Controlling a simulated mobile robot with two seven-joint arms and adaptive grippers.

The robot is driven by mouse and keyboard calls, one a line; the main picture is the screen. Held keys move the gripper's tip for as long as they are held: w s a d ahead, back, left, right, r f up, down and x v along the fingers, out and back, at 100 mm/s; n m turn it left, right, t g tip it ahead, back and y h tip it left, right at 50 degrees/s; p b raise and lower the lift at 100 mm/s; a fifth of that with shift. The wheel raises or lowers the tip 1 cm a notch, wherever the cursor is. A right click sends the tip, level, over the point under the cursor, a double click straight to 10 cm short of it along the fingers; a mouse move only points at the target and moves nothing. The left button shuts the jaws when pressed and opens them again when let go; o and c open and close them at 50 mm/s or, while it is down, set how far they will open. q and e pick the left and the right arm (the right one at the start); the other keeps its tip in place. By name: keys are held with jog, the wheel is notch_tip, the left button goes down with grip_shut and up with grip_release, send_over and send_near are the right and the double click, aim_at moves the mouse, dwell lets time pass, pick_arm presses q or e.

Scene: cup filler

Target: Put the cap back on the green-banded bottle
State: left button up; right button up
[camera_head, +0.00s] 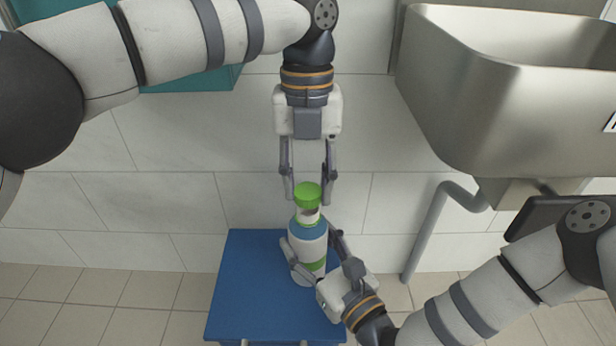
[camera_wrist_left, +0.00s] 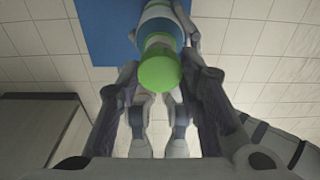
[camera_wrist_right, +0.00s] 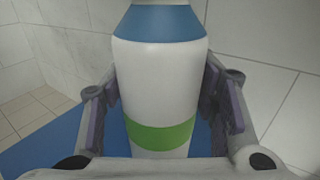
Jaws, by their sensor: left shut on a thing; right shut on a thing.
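The green-banded bottle (camera_head: 313,238) is white with a blue shoulder and stands upright above the blue table. Its green band (camera_wrist_right: 160,134) shows low on the body in the right wrist view. My right gripper (camera_head: 309,240) is shut on the bottle's body, one finger on each side. The green cap (camera_head: 307,193) is directly over the bottle's pale neck (camera_head: 308,215). My left gripper (camera_head: 309,196) points down from above and is shut on the cap. The cap (camera_wrist_left: 160,70) also shows in the left wrist view, in front of the bottle. Whether it is seated on the neck or just above cannot be told.
The blue table (camera_head: 255,285) has free room to the left of the bottle. A steel sink (camera_head: 500,110) with a grey drain pipe (camera_head: 430,225) is at the right. A teal box (camera_head: 195,80) is at the upper left, behind my left arm. A tiled wall is behind.

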aim_at(307, 230)
pick_arm(q)
jog(key=shift+f, duration=0.2)
dwell(0.3)
jog(key=shift+f, duration=0.85)
jog(key=shift+f, duration=0.6)
